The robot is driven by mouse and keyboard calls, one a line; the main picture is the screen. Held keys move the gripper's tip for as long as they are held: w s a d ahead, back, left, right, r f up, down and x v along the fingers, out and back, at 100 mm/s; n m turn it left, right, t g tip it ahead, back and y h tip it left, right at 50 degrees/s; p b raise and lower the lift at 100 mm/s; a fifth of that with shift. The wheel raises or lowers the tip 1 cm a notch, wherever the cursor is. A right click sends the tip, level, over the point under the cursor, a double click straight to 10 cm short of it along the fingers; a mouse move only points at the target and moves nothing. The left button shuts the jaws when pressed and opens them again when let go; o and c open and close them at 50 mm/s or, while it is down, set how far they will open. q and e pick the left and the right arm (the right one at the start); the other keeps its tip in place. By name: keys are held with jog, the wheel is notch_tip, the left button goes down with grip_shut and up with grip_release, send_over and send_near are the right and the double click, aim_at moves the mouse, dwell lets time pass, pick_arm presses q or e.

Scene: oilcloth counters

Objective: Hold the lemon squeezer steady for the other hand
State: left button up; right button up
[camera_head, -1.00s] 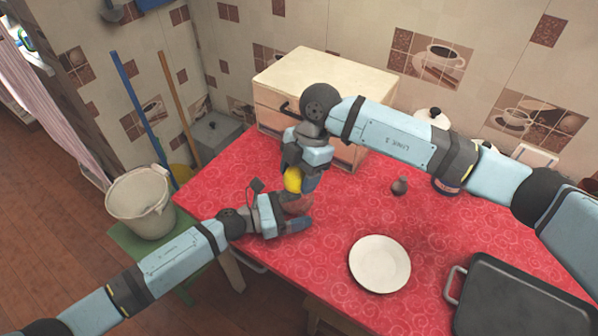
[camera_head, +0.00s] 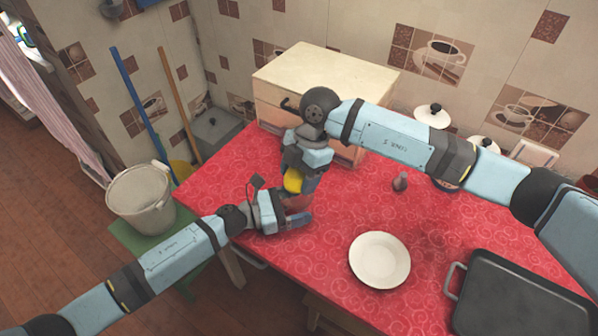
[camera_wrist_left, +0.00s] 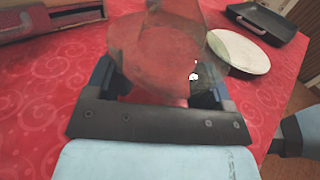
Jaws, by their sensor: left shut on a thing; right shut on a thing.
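The lemon squeezer (camera_wrist_left: 160,55) is a see-through, reddish-looking round piece between my left gripper's fingers in the left wrist view. In the head view it is a small brownish-red patch (camera_head: 299,202), mostly hidden by the grippers. My left gripper (camera_head: 292,212) is shut on it from the left, low over the red cloth; its dark fingers (camera_wrist_left: 157,85) sit on either side of it. My right gripper (camera_head: 298,178) points down just above and is shut on a yellow lemon (camera_head: 293,182), partly covered by a finger. Whether lemon and squeezer touch is unclear.
A white plate (camera_head: 379,260) and a dark pan (camera_head: 520,296) lie on the right of the red counter (camera_head: 330,245). A cream drawer box (camera_head: 325,75) is at the back. A white bucket (camera_head: 140,200) stands left.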

jog(key=shift+f, duration=0.8)
jog(key=shift+r, duration=0.1)
jog(key=shift+r, duration=0.95)
jog(key=shift+r, duration=0.2)
jog(key=shift+f, duration=0.25)
jog(key=shift+f, duration=0.95)
jog(key=shift+r, duration=0.1)
